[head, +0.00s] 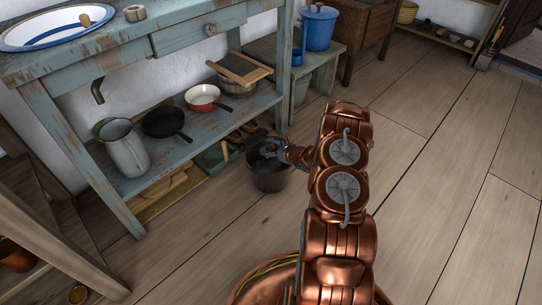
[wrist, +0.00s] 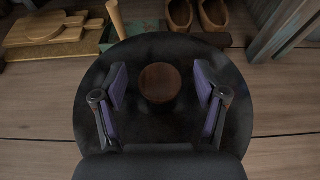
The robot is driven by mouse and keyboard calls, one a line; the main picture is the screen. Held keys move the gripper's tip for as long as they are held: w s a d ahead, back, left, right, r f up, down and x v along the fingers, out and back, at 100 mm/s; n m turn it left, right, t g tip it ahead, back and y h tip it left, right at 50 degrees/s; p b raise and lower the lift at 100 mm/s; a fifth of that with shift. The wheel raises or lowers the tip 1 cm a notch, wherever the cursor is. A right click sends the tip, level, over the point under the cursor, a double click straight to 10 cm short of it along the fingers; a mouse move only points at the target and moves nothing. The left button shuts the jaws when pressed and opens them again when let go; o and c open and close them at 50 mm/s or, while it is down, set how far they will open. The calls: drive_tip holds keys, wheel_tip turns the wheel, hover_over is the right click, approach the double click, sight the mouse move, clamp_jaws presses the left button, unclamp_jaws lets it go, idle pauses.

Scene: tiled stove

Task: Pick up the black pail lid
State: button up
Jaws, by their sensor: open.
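The black pail (head: 270,176) stands on the floorboards in front of the blue shelf unit. Its dark lid (head: 264,152) lies on top, partly hidden by my gripper. In the wrist view the black lid (wrist: 165,52) fills the middle, with a round brown wooden knob (wrist: 160,82) at its centre. My gripper (wrist: 160,92) is open above the lid, with one purple-padded finger on each side of the knob and a gap on both sides. In the head view my gripper (head: 283,153) is over the pail, coming from the right.
The blue shelf unit (head: 240,115) stands close behind the pail, with pans and a metal jug (head: 127,150) on its lower board. Wooden boards (wrist: 45,27) and brown wooden shoes (wrist: 195,14) lie under it. The floor to the right is clear.

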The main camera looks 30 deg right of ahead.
drive_tip(key=shift+w, duration=0.15)
clamp_jaws()
idle(0.6)
